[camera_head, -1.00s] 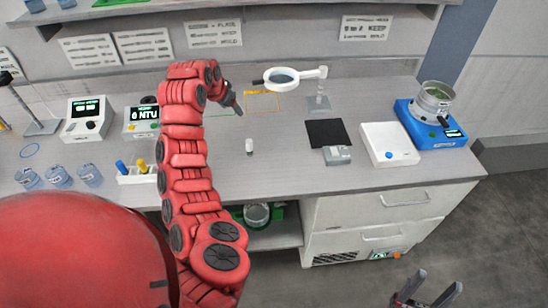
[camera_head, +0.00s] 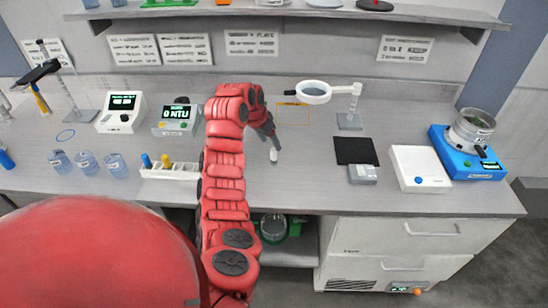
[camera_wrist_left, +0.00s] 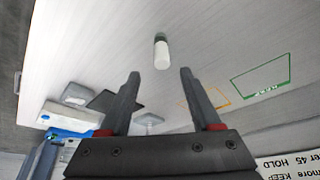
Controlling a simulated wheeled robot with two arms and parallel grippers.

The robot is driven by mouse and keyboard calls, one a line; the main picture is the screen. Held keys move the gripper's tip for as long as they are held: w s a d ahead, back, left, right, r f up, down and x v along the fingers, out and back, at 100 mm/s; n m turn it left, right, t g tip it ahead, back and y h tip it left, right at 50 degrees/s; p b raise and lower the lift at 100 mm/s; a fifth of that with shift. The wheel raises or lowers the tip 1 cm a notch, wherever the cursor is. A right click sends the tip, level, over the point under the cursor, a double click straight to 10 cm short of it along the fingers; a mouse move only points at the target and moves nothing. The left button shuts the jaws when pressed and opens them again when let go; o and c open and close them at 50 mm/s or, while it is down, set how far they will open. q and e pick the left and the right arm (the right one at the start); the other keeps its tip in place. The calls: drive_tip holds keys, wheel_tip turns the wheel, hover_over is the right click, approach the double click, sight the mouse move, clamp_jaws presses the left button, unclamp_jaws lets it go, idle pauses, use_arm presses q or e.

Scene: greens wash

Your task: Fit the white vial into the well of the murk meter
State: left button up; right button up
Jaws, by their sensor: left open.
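The white vial (camera_head: 273,156) stands on the bench just in front of my left gripper (camera_head: 270,140). In the left wrist view the vial (camera_wrist_left: 161,52), white with a dark greenish end, lies just beyond and between the two fingertips. My left gripper (camera_wrist_left: 160,75) is open, with nothing between its fingers. The murk meter (camera_head: 174,120) is the grey box reading 0 NTU, left of my left arm, with a dark round part on top. Its well cannot be made out. My right gripper is out of view.
A similar white meter (camera_head: 121,114) stands left of the murk meter. A white rack (camera_head: 170,172) with blue and yellow pieces is in front of it. A ring magnifier (camera_head: 314,91) stands behind and right of the vial, and a black mat (camera_head: 355,150) lies to the right.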

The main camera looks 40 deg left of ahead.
sight(274, 149)
use_arm(q)
drive_tip(key=p+x, duration=0.3)
drive_tip(key=x, duration=0.2)
drive_tip(key=shift+w+a+f, duration=0.1)
drive_tip(key=shift+w+a, duration=0.05)
drive_tip(key=shift+w, duration=0.1)
drive_tip(key=shift+w+f, duration=0.2)
drive_tip(key=shift+f, duration=0.35)
clamp_jaws()
